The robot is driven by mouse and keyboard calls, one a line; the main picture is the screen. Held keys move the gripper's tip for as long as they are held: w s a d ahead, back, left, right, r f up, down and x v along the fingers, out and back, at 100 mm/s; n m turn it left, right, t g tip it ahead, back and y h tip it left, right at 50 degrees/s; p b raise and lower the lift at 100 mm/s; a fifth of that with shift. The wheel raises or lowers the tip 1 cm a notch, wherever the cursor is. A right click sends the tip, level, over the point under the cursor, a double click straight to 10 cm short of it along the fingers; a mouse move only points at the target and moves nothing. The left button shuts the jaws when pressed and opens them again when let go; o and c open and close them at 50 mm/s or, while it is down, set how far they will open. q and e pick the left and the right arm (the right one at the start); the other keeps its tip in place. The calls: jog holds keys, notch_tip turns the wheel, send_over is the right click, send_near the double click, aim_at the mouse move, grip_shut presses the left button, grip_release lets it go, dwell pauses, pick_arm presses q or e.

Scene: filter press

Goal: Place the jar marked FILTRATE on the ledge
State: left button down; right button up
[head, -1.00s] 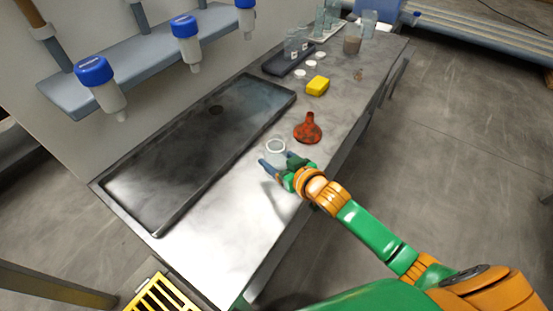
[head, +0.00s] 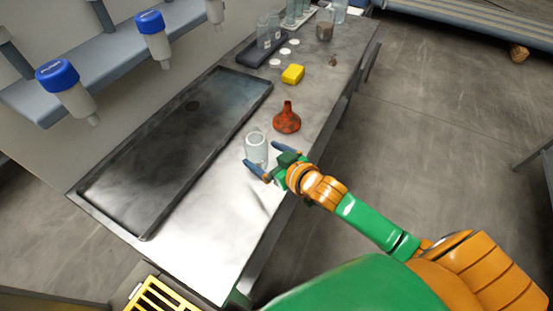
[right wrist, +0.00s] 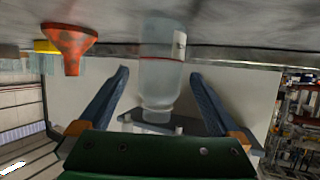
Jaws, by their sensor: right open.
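A clear jar (head: 256,150) stands upright on the steel bench, near its front edge. In the right wrist view the jar (right wrist: 161,75) shows inverted, with a white label at its side whose text I cannot read. My right gripper (head: 262,157) is open, its fingers pointing at the jar. In the right wrist view the gripper (right wrist: 160,95) has one finger on each side of the jar, with gaps visible. A blue-grey ledge (head: 103,75) runs along the wall at upper left. My left gripper is not in view.
A dark shallow tray (head: 150,222) lies between the wall and the jar. The bench's near end is clear.

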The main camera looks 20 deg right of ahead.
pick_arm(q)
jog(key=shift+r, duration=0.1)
pick_arm(e)
jog(key=v, duration=0.8)
jog(key=shift+s, duration=0.2)
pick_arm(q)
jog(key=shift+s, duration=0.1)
